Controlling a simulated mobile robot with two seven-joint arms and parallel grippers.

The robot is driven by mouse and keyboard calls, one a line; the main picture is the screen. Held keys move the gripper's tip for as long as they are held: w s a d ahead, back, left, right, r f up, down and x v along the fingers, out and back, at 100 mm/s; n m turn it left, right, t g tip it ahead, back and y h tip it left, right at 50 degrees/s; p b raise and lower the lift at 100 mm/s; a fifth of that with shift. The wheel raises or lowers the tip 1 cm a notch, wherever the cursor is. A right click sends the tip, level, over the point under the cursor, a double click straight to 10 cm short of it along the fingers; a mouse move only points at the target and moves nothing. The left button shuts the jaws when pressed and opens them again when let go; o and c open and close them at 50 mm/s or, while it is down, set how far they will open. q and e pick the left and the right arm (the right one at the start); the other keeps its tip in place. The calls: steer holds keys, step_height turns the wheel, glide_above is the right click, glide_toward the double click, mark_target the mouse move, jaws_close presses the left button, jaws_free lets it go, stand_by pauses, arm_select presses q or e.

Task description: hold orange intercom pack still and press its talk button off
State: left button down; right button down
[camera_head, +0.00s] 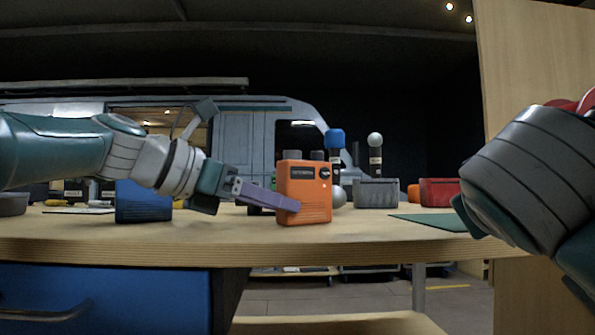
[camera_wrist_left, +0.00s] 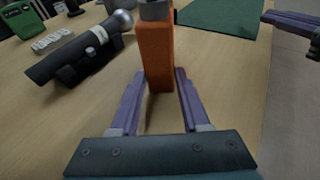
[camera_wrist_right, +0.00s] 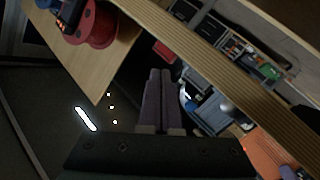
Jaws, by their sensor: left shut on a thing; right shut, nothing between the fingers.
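The orange intercom pack (camera_head: 308,208) stands upright near the table's front edge in the head view. Two dark knobs sit on its top, and a small round dark control with a light mark shows on its front. I cannot tell whether this is the talk button or what state it is in. My left gripper (camera_head: 292,204) is shut on the pack from the left; the left wrist view shows the pack (camera_wrist_left: 155,58) between its purple fingers. My right gripper (camera_wrist_right: 160,98) is shut and empty, apart from the pack (camera_wrist_right: 268,153), which shows at lower right in the right wrist view.
A lying microphone (camera_wrist_left: 80,52) is beside the pack. A blue box (camera_head: 143,204) stands to the left. A grey box (camera_head: 377,194), a red box (camera_head: 440,192) and a green mat (camera_head: 430,220) are to the right. The table's front edge is close to the pack.

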steer(key=a+r+y, duration=0.1)
steer(key=a, duration=0.3)
steer(key=a+r+n+y, duration=0.1)
steer(key=a+r+y, duration=0.1)
steer(key=a, duration=0.3)
steer(key=a+r+n+y, duration=0.1)
steer(key=a, duration=0.3)
steer(key=shift+w+a+r, duration=0.3)
steer(key=shift+r, duration=0.1)
steer(key=shift+w+a, duration=0.55)
steer(key=shift+w, duration=0.75)
steer(key=shift+w+a, duration=0.55)
steer(key=shift+w, duration=0.7)
steer(key=shift+w+a, duration=0.55)
steer(key=shift+w, duration=0.75)
steer(key=shift+w+a, duration=0.2)
steer(key=shift+w, duration=0.2)
steer(key=shift+w+a, duration=0.2)
steer(key=shift+w, duration=0.25)
steer(key=shift+s+d, duration=0.4)
steer(key=shift+s, duration=0.45)
steer(key=shift+s, duration=0.1)
steer(key=shift+s+d, duration=0.4)
steer(key=shift+s, duration=0.5)
steer(key=shift+s+d, duration=0.4)
steer(key=shift+s, duration=0.45)
steer(key=shift+s+d, duration=0.4)
steer(key=shift+s, duration=0.5)
